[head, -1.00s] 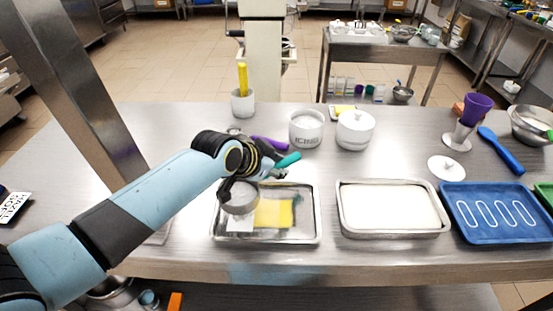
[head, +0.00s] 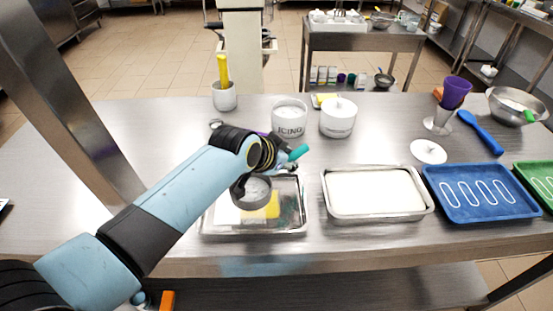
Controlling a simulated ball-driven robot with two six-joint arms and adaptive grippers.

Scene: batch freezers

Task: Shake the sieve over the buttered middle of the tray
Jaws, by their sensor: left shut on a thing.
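The metal tray (head: 302,222) lies on the steel table in front of me. Its middle has a yellow buttered patch (head: 268,208), and a whitish patch (head: 224,212) shows to the left of it. My left gripper (head: 274,166) is shut on the sieve's handle, whose teal end (head: 299,152) sticks out past the fingers. The round grey sieve (head: 253,191) is held above the tray and hides the upper left of the yellow patch. I see pale stuff inside the sieve. My right gripper is not in view.
A white-filled tray (head: 376,192) and a blue tray (head: 480,192) stand to the right. A steel post (head: 75,110) rises at the left.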

